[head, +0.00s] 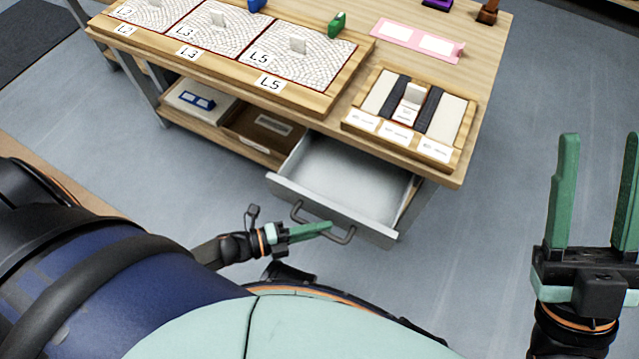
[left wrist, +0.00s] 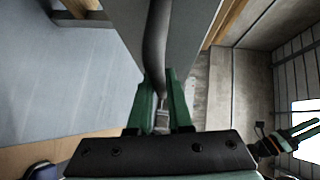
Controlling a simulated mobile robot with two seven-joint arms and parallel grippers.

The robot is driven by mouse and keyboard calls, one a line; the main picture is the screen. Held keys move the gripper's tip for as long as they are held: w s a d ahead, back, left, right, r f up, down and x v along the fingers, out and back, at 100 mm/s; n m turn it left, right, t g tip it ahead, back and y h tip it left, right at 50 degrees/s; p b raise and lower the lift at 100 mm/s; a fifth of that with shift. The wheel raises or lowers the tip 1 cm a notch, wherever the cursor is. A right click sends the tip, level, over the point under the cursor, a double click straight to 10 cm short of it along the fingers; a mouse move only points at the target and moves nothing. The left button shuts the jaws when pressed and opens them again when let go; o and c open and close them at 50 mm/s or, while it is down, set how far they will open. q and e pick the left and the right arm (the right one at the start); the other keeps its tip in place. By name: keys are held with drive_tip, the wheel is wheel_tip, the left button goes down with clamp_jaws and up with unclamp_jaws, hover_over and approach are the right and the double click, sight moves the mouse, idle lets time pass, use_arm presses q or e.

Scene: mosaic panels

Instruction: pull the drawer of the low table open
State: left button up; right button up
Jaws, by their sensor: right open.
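The low table's drawer (head: 340,180) stands pulled out from under the right part of the tabletop, its pale interior visible and empty. Its grey front carries a dark bar handle (head: 345,239). My left gripper (head: 322,228) is at that handle. In the left wrist view the handle (left wrist: 157,45) runs between the green fingertips (left wrist: 160,85), which close against it on both sides. My right gripper (head: 592,190) is open and empty at the right, well away from the table (head: 484,80), with its fingers apart.
A mosaic tray (head: 345,78) with labelled panels and a smaller wooden tray (head: 458,160) with strips lie on the tabletop. A pink card (head: 417,40) lies behind. A brown box (head: 258,130) sits on the shelf left of the drawer. Floor to the right is clear.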

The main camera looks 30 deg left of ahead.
use_arm(q)
drive_tip(key=o, duration=0.4)
drive_tip(key=shift+o, duration=0.2)
drive_tip(key=p+v, duration=0.2)
drive_tip(key=v, duration=1)
drive_tip(key=shift+s+a, duration=0.15)
drive_tip(key=shift+a, duration=0.1)
drive_tip(key=shift+r, duration=0.1)
